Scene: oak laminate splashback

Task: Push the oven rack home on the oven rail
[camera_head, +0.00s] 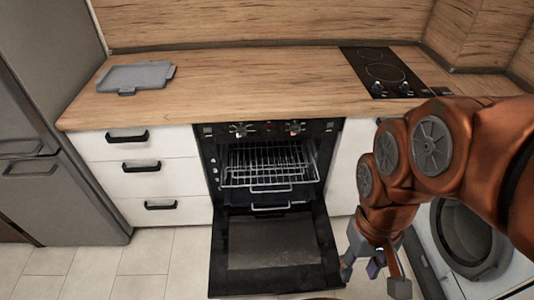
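The oven rack (268,170) is a wire grid in the open cavity of the black oven (212,160). Its front edge, with a loop handle, sticks out a little past the oven opening. The oven rail at the cavity sides is too small and dark to make out. The oven door (272,243) is folded down flat in front. My gripper (375,280) hangs at the lower right, to the right of the open door and apart from the rack. Its fingers are spread, with nothing seen between them.
White drawers (140,165) with black handles stand left of the oven, beside a grey fridge (45,110). A grey tray (136,77) lies on the wooden counter (240,80). A black hob (383,72) is at the right. A washing machine (470,238) stands at the lower right.

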